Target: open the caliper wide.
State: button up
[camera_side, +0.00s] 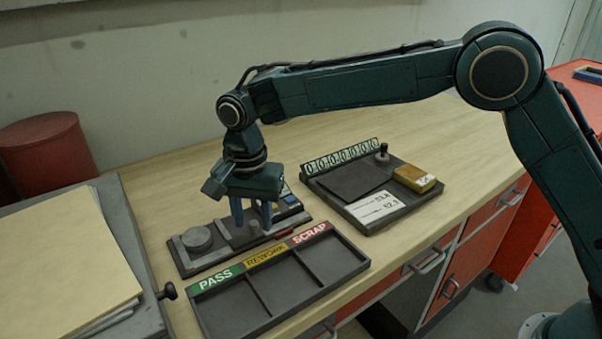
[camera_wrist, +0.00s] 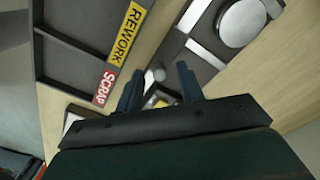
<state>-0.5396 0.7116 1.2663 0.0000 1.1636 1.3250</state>
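The caliper is a dark base (camera_side: 186,262) with light metal bars and a grey round disc (camera_side: 198,238) near its left end. In the wrist view the disc (camera_wrist: 240,22) and metal bars (camera_wrist: 205,52) show at the upper right. My gripper (camera_side: 252,222) points down over the middle of the caliper, right of the disc. Its two blue fingers are apart. In the wrist view a small round light knob (camera_wrist: 160,74) appears between the fingertips of my gripper (camera_wrist: 158,78). I cannot tell whether the fingers touch it. The caliper's right part is partly hidden behind the gripper.
A tray (camera_side: 262,285) labelled PASS, REWORK and SCRAP stands in front, empty. A dark board (camera_side: 355,211) with a number counter, a yellow block (camera_side: 415,178) and a white card (camera_side: 375,207) is at the right. Papers (camera_side: 62,268) lie at the left. The bench behind is clear.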

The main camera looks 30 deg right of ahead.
jog(key=shift+r, duration=0.1)
notch_tip(320, 180, up, 14)
jog(key=shift+f, duration=0.2)
dwell(0.5)
jog(key=s+d+r+n+t, duration=0.15)
jog(key=s+d+r, duration=0.35)
jog(key=d, duration=0.5)
jog(key=s+d+r+n+t, duration=0.1)
jog(key=s+d+r+n, duration=0.2)
jog(key=s+d, duration=0.5)
jog(key=s+d+f+n+t, duration=0.1)
jog(key=s+d+f, duration=0.2)
jog(key=s, duration=0.2)
jog(key=s+d+f+n+t, duration=0.1)
jog(key=s+d+f+n, duration=0.1)
jog(key=s, duration=0.4)
jog(key=s+d+f+n+t, duration=0.1)
jog(key=s+d+f, duration=0.3)
jog(key=s+d, duration=0.1)
jog(key=shift+s+d+f, duration=0.25)
jog(key=shift+s+d, duration=0.15)
jog(key=shift+s, duration=0.25)
